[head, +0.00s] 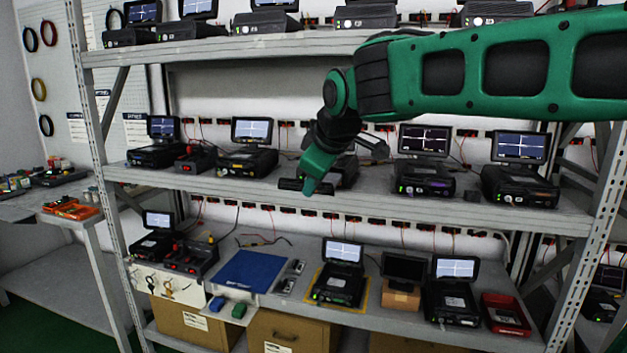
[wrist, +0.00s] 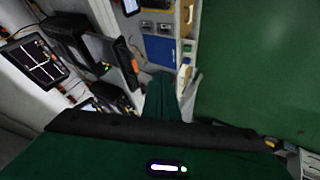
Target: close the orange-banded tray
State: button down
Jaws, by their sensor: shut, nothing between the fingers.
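The orange-banded tray (wrist: 125,62) shows in the wrist view as a dark slab with an orange strip along its front, standing out from a black device. In the head view a dark tray front (head: 290,184) sticks out at the edge of the middle shelf, below a device (head: 343,172) partly hidden by my arm. Its band colour is not clear there. My gripper (head: 309,188) is shut and empty, pointing down just in front of this tray. It also shows in the wrist view (wrist: 165,82), close beside the tray. I cannot tell whether they touch.
More devices with screens stand on the middle shelf (head: 450,198), left and right of my gripper. The lower shelf holds a blue mat (head: 250,271), a device on a yellow-edged mat (head: 340,285) and a red tray (head: 505,314). The space in front of the rack looks clear.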

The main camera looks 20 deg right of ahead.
jog(key=w+d+f, duration=0.2)
jog(key=w+f, duration=0.1)
jog(key=w, duration=0.3)
jog(key=shift+d, duration=0.15)
jog(key=shift+w, duration=0.15)
send_near(325, 179)
jog(key=x, duration=0.5)
jog(key=shift+w+f, duration=0.2)
